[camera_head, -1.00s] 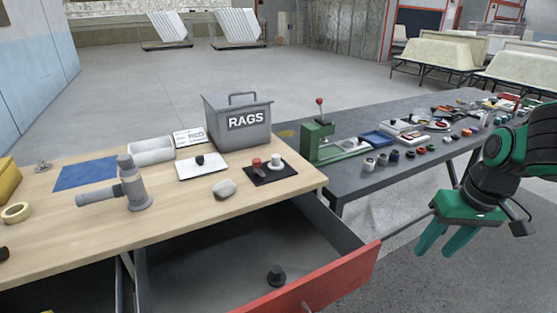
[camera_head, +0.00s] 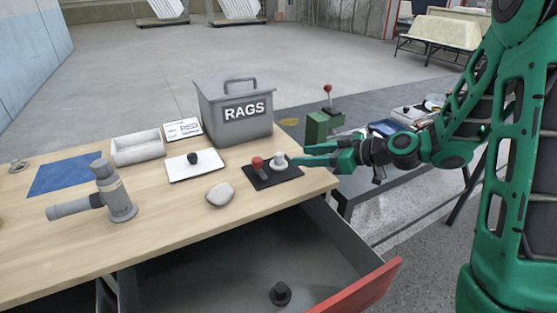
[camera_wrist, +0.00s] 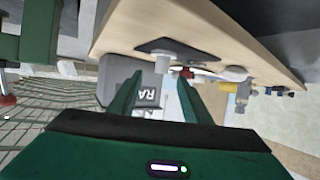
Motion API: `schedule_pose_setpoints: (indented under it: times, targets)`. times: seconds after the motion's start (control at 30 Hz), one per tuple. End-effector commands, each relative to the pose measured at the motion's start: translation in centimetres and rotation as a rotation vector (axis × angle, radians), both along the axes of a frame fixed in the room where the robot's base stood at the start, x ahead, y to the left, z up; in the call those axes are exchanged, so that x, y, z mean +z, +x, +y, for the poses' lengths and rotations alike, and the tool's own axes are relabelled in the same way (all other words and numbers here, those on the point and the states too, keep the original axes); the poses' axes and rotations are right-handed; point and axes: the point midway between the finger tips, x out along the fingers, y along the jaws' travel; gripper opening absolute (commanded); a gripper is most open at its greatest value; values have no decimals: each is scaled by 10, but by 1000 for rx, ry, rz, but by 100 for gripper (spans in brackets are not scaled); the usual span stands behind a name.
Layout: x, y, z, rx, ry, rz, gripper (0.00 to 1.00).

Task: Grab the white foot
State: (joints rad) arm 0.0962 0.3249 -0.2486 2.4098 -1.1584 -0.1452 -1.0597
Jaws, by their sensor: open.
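The white foot (camera_head: 279,157) stands upright on a small black mat (camera_head: 262,184) near the right end of the wooden table. A red-topped piece (camera_head: 257,164) stands beside it on the mat. My gripper (camera_head: 299,155) is open and empty, reaching in from the right with its fingertips close to the white foot. In the wrist view, which is upside down, the white foot (camera_wrist: 162,63) shows ahead of the gap between my fingers (camera_wrist: 159,78). I cannot tell whether a finger touches it.
The grey RAGS box (camera_head: 234,113) stands behind the mat. An open drawer (camera_head: 355,290) juts out below. A green press (camera_head: 322,127) stands behind.

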Motion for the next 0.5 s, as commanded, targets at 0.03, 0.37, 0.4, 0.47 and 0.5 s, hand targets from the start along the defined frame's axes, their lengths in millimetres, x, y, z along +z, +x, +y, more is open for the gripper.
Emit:
schedule_pose_setpoints:
  times: [0.03, 0.37, 0.4, 0.47, 0.5]
  targets:
    - [-3, 3, 6, 3, 1, 0, 44]
    - [-18, 26, 33, -1, -2, 0, 44]
    - [-19, 27, 34, -2, -1, 0, 44]
    - [-20, 28, 36, -1, -1, 0, 44]
    - [-22, 29, 39, -1, -1, 0, 44]
